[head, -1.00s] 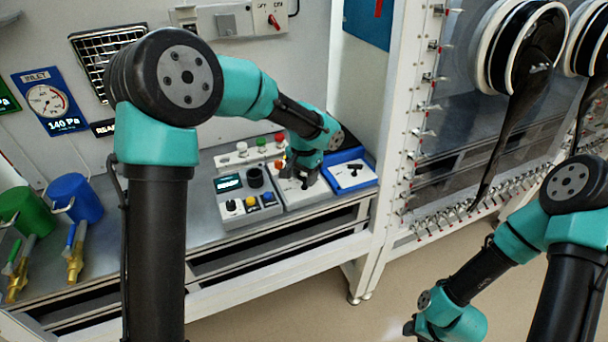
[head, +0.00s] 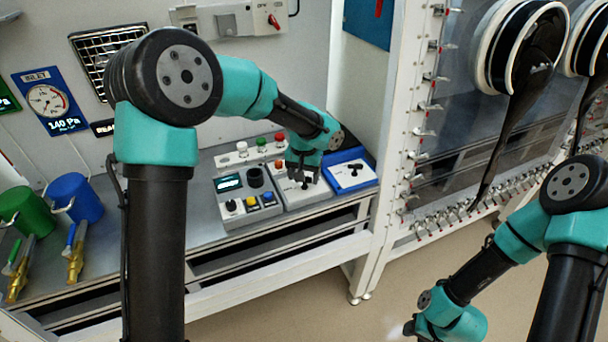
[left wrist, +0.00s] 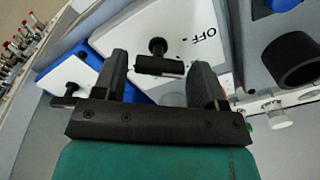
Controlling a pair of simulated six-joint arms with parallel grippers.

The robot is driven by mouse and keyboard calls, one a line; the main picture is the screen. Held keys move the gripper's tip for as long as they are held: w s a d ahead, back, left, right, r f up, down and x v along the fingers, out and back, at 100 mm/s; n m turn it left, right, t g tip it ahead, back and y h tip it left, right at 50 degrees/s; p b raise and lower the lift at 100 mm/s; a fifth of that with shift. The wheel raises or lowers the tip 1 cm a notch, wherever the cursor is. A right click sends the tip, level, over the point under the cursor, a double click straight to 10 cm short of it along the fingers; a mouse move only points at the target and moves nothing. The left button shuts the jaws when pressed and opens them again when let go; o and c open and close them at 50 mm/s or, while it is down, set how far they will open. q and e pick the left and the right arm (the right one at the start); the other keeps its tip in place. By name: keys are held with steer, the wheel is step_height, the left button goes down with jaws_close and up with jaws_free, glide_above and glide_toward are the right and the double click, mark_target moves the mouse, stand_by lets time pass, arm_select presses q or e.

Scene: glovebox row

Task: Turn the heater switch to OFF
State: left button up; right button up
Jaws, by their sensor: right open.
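A white switch box (left wrist: 190,28) with the word OFF on it shows in the left wrist view; whether it is labelled heater cannot be read. Its black handle (left wrist: 160,66) lies crosswise between the two fingers of my left gripper (left wrist: 160,80), with gaps on both sides. The fingers are open. In the head view the same box (head: 318,192) stands on the bench with my left gripper (head: 302,170) just over it, hiding part of its face.
A blue-based box (head: 358,184) with a black handle stands close on the right. A grey control box (head: 230,185) with knobs and buttons stands on the left. White, green and red buttons (head: 262,146) line the back. A wall switch (head: 273,21) sits above.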

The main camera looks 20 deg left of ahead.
arm_select(q)
steer(key=shift+o, duration=0.9)
step_height(320, 180, up, 17)
steer(key=shift+r, duration=0.2)
